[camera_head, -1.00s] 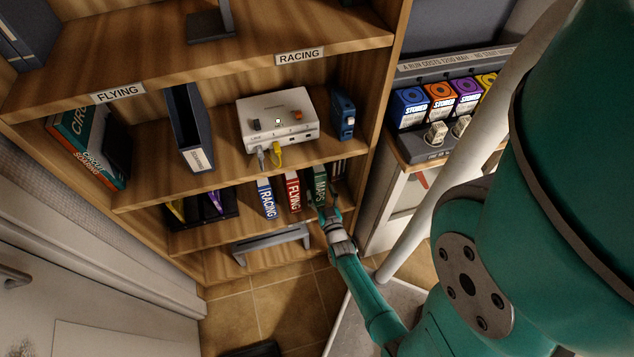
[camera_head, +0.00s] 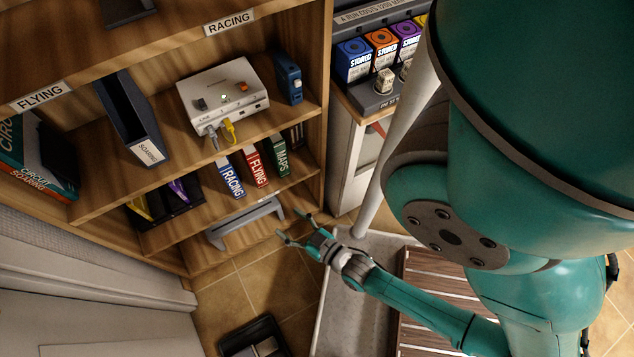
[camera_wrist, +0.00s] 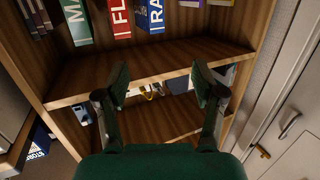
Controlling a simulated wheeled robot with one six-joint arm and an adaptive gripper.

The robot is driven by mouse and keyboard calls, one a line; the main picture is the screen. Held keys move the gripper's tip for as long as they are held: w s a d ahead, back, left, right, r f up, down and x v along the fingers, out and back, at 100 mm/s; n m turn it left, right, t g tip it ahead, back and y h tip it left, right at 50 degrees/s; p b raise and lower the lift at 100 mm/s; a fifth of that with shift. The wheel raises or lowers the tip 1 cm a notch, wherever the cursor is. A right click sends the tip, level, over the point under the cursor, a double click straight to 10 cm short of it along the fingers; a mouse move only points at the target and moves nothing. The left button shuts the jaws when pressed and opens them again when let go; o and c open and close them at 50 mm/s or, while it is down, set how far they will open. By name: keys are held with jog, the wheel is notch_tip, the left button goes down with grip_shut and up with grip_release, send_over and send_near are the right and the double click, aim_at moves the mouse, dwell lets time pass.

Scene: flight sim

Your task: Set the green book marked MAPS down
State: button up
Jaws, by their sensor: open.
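The green book marked MAPS (camera_head: 281,157) stands upright on the lower shelf, at the right of the red FLYING book (camera_head: 255,164) and the blue RACING book (camera_head: 231,177). In the wrist view the green book (camera_wrist: 74,20) shows at the top left, its letters cut off by the frame edge. My gripper (camera_head: 295,226) is open and empty, out in front of and below the shelf, apart from the books. Its two spread fingers also show in the wrist view (camera_wrist: 161,88).
The lower shelf also holds a dark tray (camera_head: 178,212) with yellow and purple items. Above sit a white box with cables (camera_head: 222,95) and a blue binder (camera_head: 288,78). A grey stand (camera_head: 245,222) is below. Floor tiles in front are clear near a black tray (camera_head: 252,338).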

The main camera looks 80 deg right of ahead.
jog(key=s+a+r+n+y, duration=0.1)
jog(key=s+a+r+y, duration=0.1)
jog(key=r, duration=0.5)
jog(key=s+a+r+n+y, duration=0.2)
jog(key=s+a+r, duration=0.2)
jog(key=r, duration=0.3)
jog(key=s+a+r+n+y, duration=0.2)
jog(key=s+a+r+y, duration=0.1)
jog(key=r, duration=0.3)
jog(key=shift+s+a+r, duration=0.2)
jog(key=shift+a+r, duration=0.2)
jog(key=shift+a, duration=0.5)
